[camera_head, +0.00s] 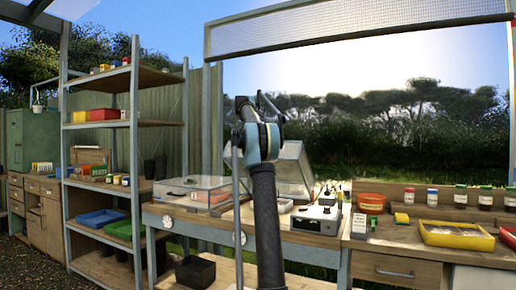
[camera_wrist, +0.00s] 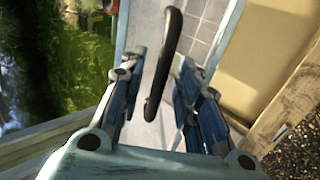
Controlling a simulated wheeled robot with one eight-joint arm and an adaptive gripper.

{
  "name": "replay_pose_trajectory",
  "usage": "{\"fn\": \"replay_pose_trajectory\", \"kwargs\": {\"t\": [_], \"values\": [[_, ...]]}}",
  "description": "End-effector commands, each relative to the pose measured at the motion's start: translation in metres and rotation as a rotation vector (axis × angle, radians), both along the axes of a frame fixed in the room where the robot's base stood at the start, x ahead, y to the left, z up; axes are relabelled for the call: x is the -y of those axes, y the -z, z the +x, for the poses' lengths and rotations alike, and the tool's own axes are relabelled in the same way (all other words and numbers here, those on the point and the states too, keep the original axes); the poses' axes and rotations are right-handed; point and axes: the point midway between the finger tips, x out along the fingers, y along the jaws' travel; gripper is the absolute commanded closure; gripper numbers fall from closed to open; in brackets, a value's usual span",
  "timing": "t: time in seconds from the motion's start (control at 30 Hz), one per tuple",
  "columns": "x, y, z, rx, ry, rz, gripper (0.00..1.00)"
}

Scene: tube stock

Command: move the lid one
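In the wrist view a black curved handle (camera_wrist: 169,52) stands over a pale grey panel (camera_wrist: 203,30) with a grid of lines on part of it. My gripper (camera_wrist: 162,58) has its two blue fingers apart, one on each side of the handle, with gaps visible. I cannot tell how deep the handle sits between them. In the head view a tilted, see-through lid-like panel (camera_head: 295,165) stands just right of my arm. My arm hides part of it, and the fingers cannot be made out there. A clear low case (camera_head: 190,190) sits on the bench to the left.
A white-and-black device (camera_head: 317,219), an orange tub (camera_head: 371,203) and a yellow tray (camera_head: 456,236) stand on the benches to the right. A black bin (camera_head: 195,271) is on the lower shelf. A tall shelf rack (camera_head: 127,187) stands at left.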

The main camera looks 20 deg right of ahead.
Motion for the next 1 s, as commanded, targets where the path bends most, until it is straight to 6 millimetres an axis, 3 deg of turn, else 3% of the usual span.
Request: {"fn": "replay_pose_trajectory", "kwargs": {"t": [0.5,1.0], "values": [[-0.043,-0.062,-0.049,-0.001,-0.001,0.001,0.70],[-0.051,-0.074,-0.059,-0.001,0.000,0.001,0.70]]}}
